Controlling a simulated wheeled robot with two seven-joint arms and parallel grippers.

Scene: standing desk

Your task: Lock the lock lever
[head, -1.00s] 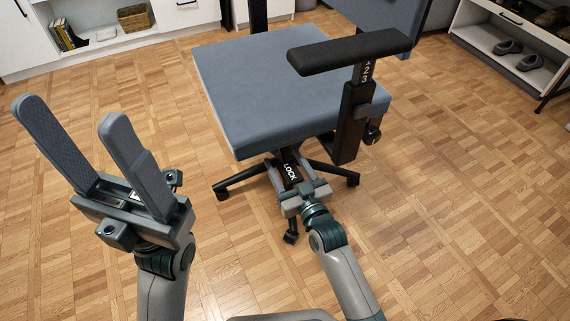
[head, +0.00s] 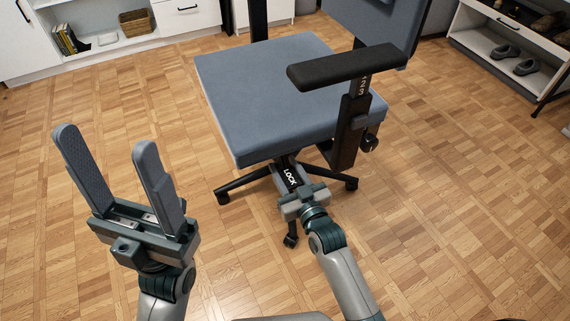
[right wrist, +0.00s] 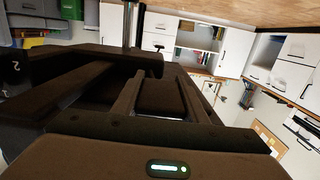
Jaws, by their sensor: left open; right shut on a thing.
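The lock lever (head: 291,178) is a dark bar with white "LOCK" lettering, below the front of the blue office chair's seat (head: 275,95). My right gripper (head: 287,168) is shut on the lever, with a finger along each side of it. Its far end is hidden under the seat. In the right wrist view, the gripper's fingers (right wrist: 155,95) reach into dark shapes, and the lever cannot be made out clearly. My left gripper (head: 108,140) is open and empty, raised above the floor left of the chair, apart from it.
The chair's black armrest (head: 347,66) and its post stand above and right of my right gripper. The chair's legs (head: 243,182) spread below the seat. White cabinets (head: 100,45) are at the back left, and a shoe shelf (head: 510,60) is at the back right. Wooden floor around the chair is clear.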

